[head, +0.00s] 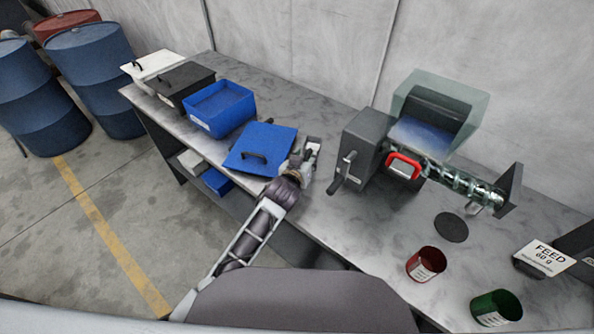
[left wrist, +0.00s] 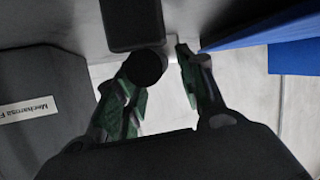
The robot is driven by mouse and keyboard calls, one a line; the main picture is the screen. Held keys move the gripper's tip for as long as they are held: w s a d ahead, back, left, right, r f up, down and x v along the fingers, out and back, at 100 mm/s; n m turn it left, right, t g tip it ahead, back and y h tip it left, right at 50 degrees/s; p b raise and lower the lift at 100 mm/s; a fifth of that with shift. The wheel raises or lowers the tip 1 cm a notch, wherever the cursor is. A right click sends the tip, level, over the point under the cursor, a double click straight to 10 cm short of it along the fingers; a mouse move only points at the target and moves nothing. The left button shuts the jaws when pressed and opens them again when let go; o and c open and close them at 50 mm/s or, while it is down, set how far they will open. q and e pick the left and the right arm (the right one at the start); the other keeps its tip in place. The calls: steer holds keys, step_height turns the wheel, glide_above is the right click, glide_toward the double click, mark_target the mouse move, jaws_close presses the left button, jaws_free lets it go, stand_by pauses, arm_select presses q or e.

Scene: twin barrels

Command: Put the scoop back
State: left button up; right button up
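I cannot make out a scoop for certain in either view. An open blue bin (head: 219,108) with blue contents stands on the bench, and its blue lid (head: 262,148) with a dark handle lies beside it. My left gripper (head: 308,152) is just right of the lid and left of the grey feeder's crank (head: 341,176). In the left wrist view its fingers (left wrist: 165,82) are apart. A dark, round-ended bar (left wrist: 146,66), perhaps the crank's grip, is close to the left finger; contact is unclear. My right gripper is not in view.
The grey feeder (head: 364,138) has a clear hopper (head: 440,105), a red-framed part (head: 404,165) and a clear screw tube. A dark disc (head: 451,227), red cup (head: 426,264), green cup (head: 495,309) and "FEED 60 g" sign (head: 544,257) are at right. Other bins stand at the far left.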

arm_select(q)
steer(key=shift+s+a+r, duration=0.15)
steer(key=shift+s, duration=0.3)
steer(key=v, duration=0.7)
steer(key=shift+v, duration=0.8)
steer(key=shift+s, duration=0.1)
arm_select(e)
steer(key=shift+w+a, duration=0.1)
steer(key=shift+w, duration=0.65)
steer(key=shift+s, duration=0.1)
